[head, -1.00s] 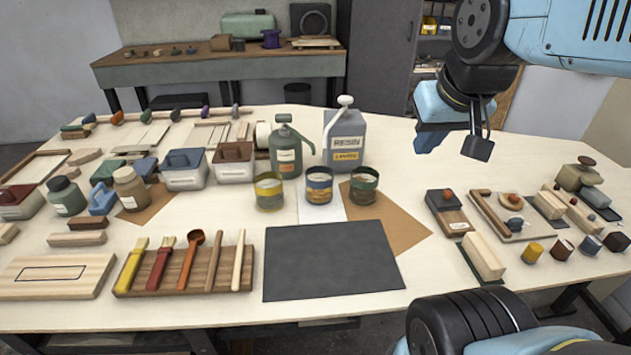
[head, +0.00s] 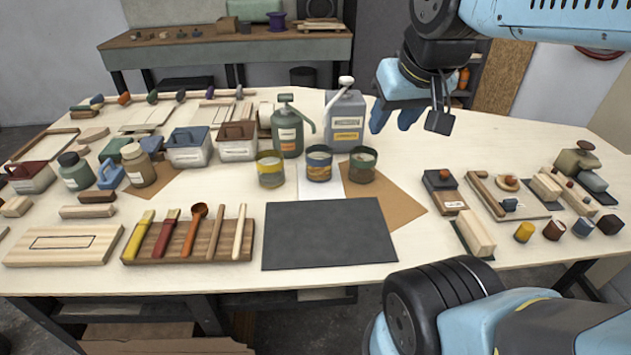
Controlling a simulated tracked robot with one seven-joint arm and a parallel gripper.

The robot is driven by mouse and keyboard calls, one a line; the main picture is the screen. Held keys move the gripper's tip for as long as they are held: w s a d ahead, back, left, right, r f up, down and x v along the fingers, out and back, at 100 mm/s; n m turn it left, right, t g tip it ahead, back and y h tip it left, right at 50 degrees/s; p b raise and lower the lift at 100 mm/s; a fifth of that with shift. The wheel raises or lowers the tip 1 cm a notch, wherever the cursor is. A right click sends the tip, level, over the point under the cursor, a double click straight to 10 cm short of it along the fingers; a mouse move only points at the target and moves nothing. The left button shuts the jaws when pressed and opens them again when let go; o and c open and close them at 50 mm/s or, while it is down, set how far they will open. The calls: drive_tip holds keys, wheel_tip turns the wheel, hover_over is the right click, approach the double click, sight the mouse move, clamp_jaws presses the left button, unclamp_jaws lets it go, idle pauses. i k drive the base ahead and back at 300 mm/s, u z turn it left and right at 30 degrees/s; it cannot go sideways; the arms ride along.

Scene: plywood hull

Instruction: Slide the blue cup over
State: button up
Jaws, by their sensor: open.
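The blue cup (head: 319,168), a short open tin with a blue band at its rim and brownish marks below, stands upright on a white sheet (head: 321,191) near the table's middle. A yellow-rimmed cup (head: 270,169) stands to its left and a green-rimmed cup (head: 362,165) to its right, both apart from it. My gripper (head: 411,120) is open and empty, up and to the right of the three cups in the picture. It appears to be above the table, touching nothing.
A dark flat mat (head: 330,234) lies in front of the cups, with clear surface. A brown sheet (head: 387,198) lies under the green-rimmed cup. A grey resin can (head: 346,121) and a green pump bottle (head: 287,130) stand behind. A brush tray (head: 188,244) lies front left.

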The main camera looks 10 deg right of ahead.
sight(318, 156)
drive_tip(key=z, duration=0.4)
drive_tip(key=i, duration=0.15)
drive_tip(key=u, duration=2.9)
drive_tip(key=k, duration=2.2)
drive_tip(key=z, duration=1)
